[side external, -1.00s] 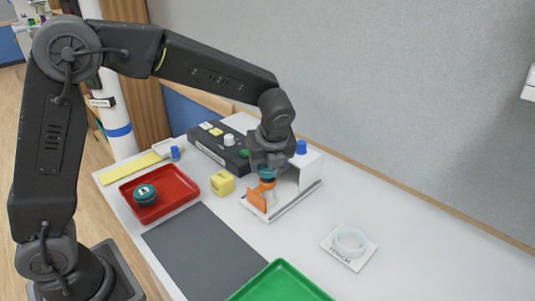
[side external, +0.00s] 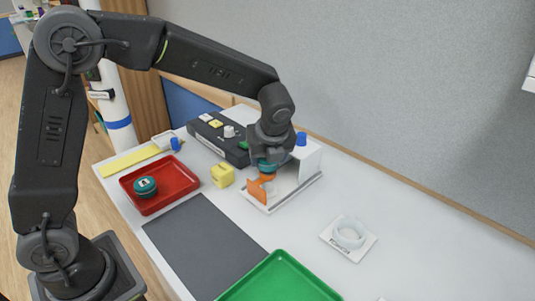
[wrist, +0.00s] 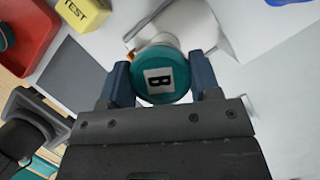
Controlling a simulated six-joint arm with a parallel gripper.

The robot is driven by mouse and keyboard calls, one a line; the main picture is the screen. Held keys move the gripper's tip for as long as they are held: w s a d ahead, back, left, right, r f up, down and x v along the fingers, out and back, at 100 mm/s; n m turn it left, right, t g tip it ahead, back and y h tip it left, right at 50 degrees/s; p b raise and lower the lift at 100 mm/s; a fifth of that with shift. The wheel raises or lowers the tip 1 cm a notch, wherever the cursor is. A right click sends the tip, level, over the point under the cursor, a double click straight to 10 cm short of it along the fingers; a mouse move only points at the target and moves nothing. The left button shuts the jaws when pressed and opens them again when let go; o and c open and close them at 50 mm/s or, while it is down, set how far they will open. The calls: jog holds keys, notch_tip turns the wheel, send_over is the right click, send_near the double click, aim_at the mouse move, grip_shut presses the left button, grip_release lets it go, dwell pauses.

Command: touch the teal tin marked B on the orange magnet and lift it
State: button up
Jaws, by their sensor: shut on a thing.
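The teal tin marked B (wrist: 152,92) is between the two fingers of my gripper (wrist: 163,84) in the wrist view, its white label with a black B facing the camera. My gripper (side external: 267,159) is shut on this tin (side external: 267,167) in the side view. The orange magnet (side external: 257,190) stands on a white stand just below the tin. The tin is right at the top of the orange part; I cannot tell whether they touch. The fingers hide part of the tin.
A red tray (side external: 187,185) at left holds another teal tin (side external: 145,186). A yellow block (side external: 222,175) stands left of the magnet. A dark control box (side external: 205,139) is behind. A white ring (side external: 348,233) lies on a card at right. A green tray (side external: 280,281) is in front.

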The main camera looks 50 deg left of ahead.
jog(key=shift+f, duration=0.65)
dwell(0.4)
jog(key=shift+r, duration=1.3)
dwell(1.6)
jog(key=shift+r, duration=3.2)
